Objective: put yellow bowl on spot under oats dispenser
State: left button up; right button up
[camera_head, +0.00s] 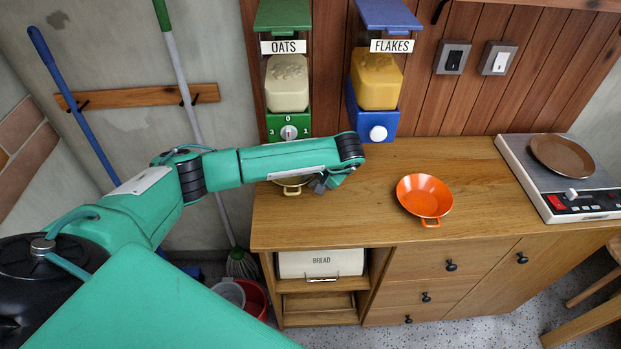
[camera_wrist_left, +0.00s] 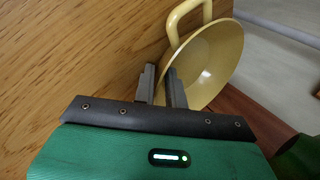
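The yellow bowl (camera_head: 291,190) is at the counter's left part, in front of and below the oats dispenser (camera_head: 288,95). My left forearm hides much of it. In the left wrist view the yellow bowl (camera_wrist_left: 222,62) shows its handle and inside. My left gripper (camera_head: 319,186) is at the bowl's right side. In the left wrist view the left gripper (camera_wrist_left: 160,82) has one finger outside the rim and one over the inside, with a small gap; whether they press on the rim is unclear. The spot is hidden. My right gripper is out of view.
An orange bowl (camera_head: 424,195) stands on the counter right of the gripper. The flakes dispenser (camera_head: 376,85) is beside the oats one. The counter (camera_head: 340,225) is clear in front.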

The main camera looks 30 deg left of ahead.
pick_arm(q)
jog(key=shift+r, duration=0.1)
jog(key=b+v, duration=0.2)
jog(key=v, duration=1)
jog(key=shift+s, duration=0.1)
dwell(0.3)
